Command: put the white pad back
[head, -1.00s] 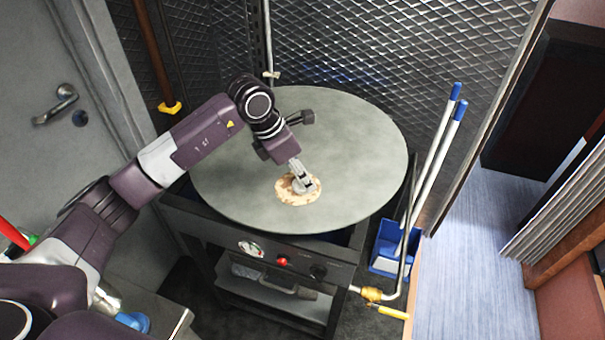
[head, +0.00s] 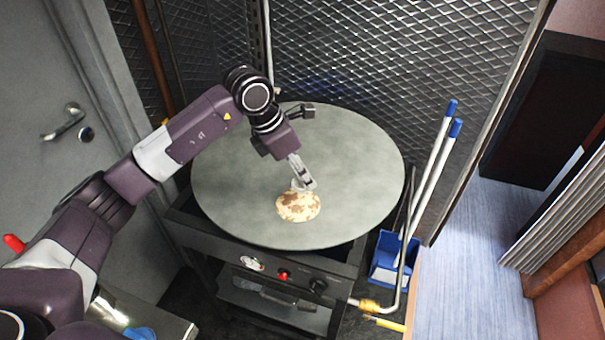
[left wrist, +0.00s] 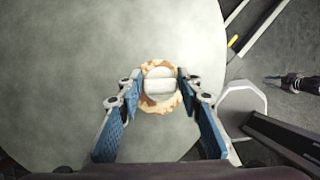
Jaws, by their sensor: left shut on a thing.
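The white pad (left wrist: 160,80) is a small round piece with a bar across its top. It sits between the two blue-lined fingers of my left gripper (left wrist: 158,88) in the left wrist view. In the head view only a pale bit of the pad (head: 297,186) shows under my left gripper (head: 303,178), which is shut on it. A round, brown-patched flatbread (head: 298,208) lies on the large grey round griddle (head: 235,190), just in front of and below the pad. Whether the pad touches the bread is hard to tell. My right gripper is out of view.
The griddle stands on a dark frame with knobs (head: 318,286). A blue tub (head: 385,262) with white handles (head: 436,180) and a pipe stand to its right. Mesh walls (head: 370,60) close the back. A metal worktop (head: 170,325) is at lower left.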

